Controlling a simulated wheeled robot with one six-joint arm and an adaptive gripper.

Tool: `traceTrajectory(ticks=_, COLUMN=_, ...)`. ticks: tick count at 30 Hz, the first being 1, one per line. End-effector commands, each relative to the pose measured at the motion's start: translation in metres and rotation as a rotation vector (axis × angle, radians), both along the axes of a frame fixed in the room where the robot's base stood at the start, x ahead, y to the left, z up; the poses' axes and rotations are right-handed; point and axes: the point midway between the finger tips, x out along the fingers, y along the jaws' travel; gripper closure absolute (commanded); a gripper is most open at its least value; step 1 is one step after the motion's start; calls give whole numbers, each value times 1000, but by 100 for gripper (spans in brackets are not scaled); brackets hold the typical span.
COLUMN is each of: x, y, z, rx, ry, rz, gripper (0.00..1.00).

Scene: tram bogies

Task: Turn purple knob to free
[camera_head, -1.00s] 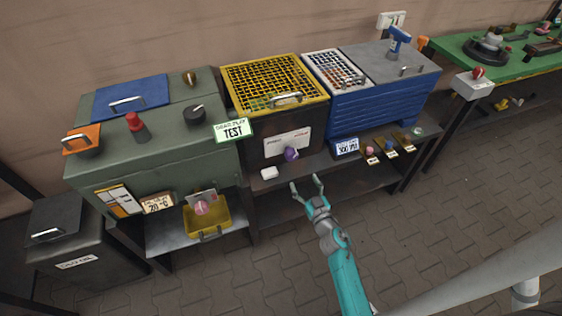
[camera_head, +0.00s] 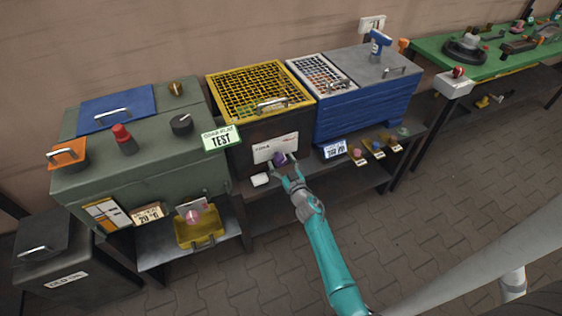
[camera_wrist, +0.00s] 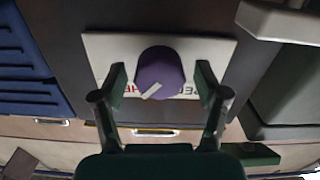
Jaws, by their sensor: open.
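The purple knob (camera_head: 279,158) sits on a white label plate (camera_head: 263,149) on the front of the dark box under the yellow grid. In the wrist view the knob (camera_wrist: 160,72) shows a pale pointer mark slanting to its lower left, over the plate (camera_wrist: 105,50) with partly hidden red lettering. My gripper (camera_head: 284,165) is at the knob. In the wrist view my gripper (camera_wrist: 161,82) is open, with one finger on each side of the knob and a visible gap at both sides. The plate's wording is too covered to read.
A green cabinet (camera_head: 150,165) stands to the left and a blue ribbed box (camera_head: 365,110) to the right. A small white block (camera_head: 260,180) lies on the shelf below the knob. Small coloured knobs (camera_head: 377,147) stand to the right. The paved floor in front is open.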

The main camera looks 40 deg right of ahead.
Motion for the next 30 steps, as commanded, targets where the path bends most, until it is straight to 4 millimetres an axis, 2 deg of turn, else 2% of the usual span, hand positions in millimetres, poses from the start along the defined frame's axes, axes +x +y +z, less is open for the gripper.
traceTrajectory(ticks=12, x=6, y=-2, z=0, rx=1, ry=0, rz=0, gripper=27)
traceTrajectory(ticks=19, x=6, y=-2, z=0, rx=1, ry=0, rz=0, gripper=84)
traceTrajectory(ticks=20, x=6, y=-2, z=0, rx=1, ry=0, rz=0, gripper=87)
traceTrajectory(ticks=30, x=6, y=-2, z=0, rx=-37, ry=10, rz=0, gripper=87)
